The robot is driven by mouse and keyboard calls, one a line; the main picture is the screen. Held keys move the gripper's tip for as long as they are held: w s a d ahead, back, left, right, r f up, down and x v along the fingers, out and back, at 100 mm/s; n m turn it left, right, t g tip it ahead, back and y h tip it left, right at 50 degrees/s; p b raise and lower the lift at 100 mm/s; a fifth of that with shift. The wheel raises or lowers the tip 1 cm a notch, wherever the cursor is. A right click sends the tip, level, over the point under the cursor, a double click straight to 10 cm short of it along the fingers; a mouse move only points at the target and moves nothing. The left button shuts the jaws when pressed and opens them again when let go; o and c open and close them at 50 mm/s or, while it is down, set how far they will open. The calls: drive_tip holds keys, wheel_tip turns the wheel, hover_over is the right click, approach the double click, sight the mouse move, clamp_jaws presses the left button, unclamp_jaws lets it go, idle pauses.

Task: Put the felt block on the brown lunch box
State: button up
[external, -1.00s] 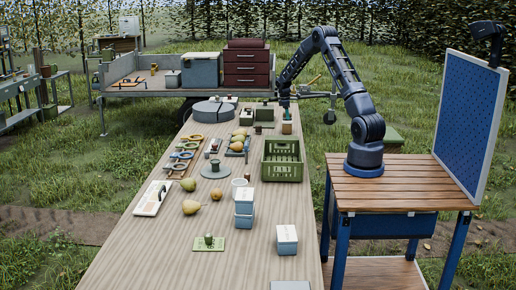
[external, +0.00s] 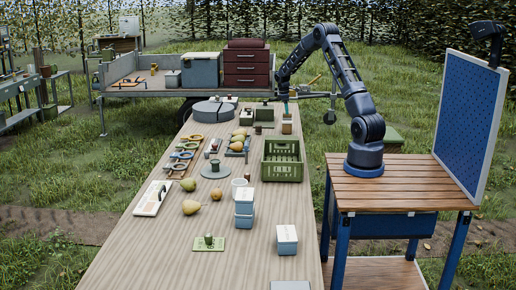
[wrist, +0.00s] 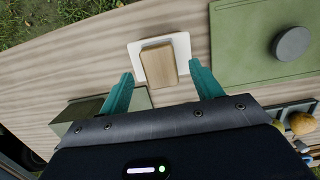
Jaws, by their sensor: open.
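My gripper (wrist: 161,80) is open, with its two teal fingers apart and nothing gripped between them. In the wrist view a tan block (wrist: 159,65) lies on a white square piece (wrist: 180,44), beyond and between the fingertips. In the external view my gripper (external: 286,105) is at the far right part of the long table, above a small brown box (external: 287,127). I cannot tell for certain whether the tan block is the felt block, or whether the brown box is the lunch box.
A green board (wrist: 245,55) with a grey disc (wrist: 291,43) lies to the right in the wrist view; a green box (wrist: 85,112) is lower left.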

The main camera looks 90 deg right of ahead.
sight(284, 113)
wheel_tip(284, 113, up, 8)
drive_tip(key=w, duration=0.1)
drive_tip(key=shift+w, duration=0.15)
drive_tip(key=w+a+r+t+h, duration=0.1)
drive_tip(key=w+a+r, duration=0.2)
drive_tip(key=a+r, duration=0.65)
drive_tip(key=w+a+r+t, duration=0.15)
drive_tip(key=a+r, duration=0.25)
drive_tip(key=a, duration=1)
drive_tip(key=w+a+r+h, duration=0.1)
drive_tip(key=w+a+r, duration=0.35)
drive_tip(key=a, duration=0.75)
drive_tip(key=s+a+r+t, duration=0.1)
drive_tip(key=s+a+r, duration=0.1)
drive_tip(key=s+a, duration=0.45)
drive_tip(key=s+a+r+t+y, duration=0.1)
drive_tip(key=s+a, duration=0.2)
drive_tip(key=a, duration=0.7)
drive_tip(key=s+a+r+t, duration=0.1)
drive_tip(key=s+a+r, duration=0.1)
drive_tip(key=s+a, duration=0.5)
drive_tip(key=s+a+f+y, duration=0.1)
drive_tip(key=s+a+f, duration=0.1)
drive_tip(key=s+a, duration=0.4)
drive_tip(key=shift+s+a+f+t, duration=0.25)
drive_tip(key=shift+a+f+t, duration=0.2)
drive_tip(key=shift+a, duration=0.6)
